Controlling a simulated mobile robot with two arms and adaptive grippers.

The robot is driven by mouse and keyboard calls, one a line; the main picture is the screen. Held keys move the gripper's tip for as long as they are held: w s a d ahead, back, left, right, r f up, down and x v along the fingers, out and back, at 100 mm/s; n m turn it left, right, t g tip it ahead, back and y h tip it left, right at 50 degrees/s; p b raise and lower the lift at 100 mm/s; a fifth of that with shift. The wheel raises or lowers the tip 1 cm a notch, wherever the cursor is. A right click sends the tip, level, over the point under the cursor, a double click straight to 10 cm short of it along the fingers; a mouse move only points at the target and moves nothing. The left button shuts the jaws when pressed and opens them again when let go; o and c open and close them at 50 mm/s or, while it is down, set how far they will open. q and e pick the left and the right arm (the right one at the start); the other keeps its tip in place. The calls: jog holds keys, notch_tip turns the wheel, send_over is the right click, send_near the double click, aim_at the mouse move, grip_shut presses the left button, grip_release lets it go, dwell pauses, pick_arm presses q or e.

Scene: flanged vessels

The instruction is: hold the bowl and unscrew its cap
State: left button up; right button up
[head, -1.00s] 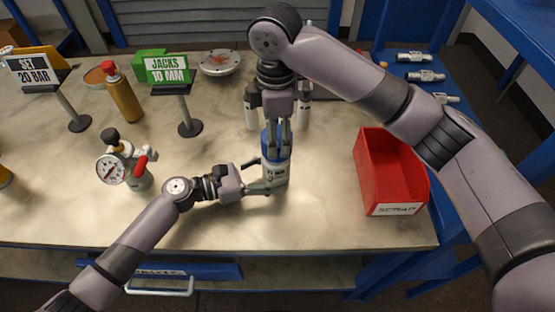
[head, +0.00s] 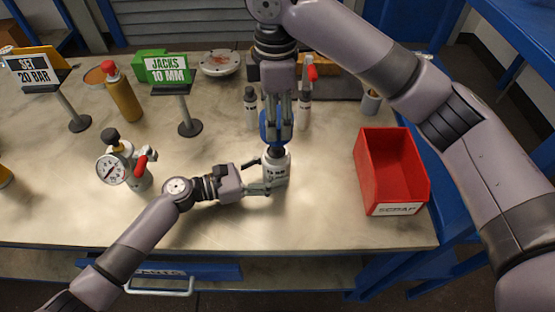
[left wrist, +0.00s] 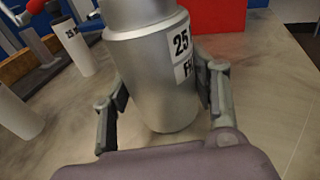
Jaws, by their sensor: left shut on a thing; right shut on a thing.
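The bowl (head: 276,172) is a silver-grey cylinder with a white label, standing upright on the bench. My left gripper (head: 268,187) is shut around its lower part from the left. In the left wrist view the bowl (left wrist: 160,75) stands between the two fingers (left wrist: 162,110), its label partly readable as "25" and its top cut off by the frame. The blue cap (head: 275,130) is held in my right gripper (head: 277,112), which points straight down. The cap is raised over the bowl's mouth. Whether its lower end is fully clear of the bowl cannot be told.
A red scrap bin (head: 368,165) stands to the right. A pressure gauge (head: 112,170) with a red lever stands left. A sign stand (head: 188,120) is back left. The bench front is clear.

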jog(key=shift+r, duration=0.2)
pick_arm(q)
jog(key=o, duration=1.1)
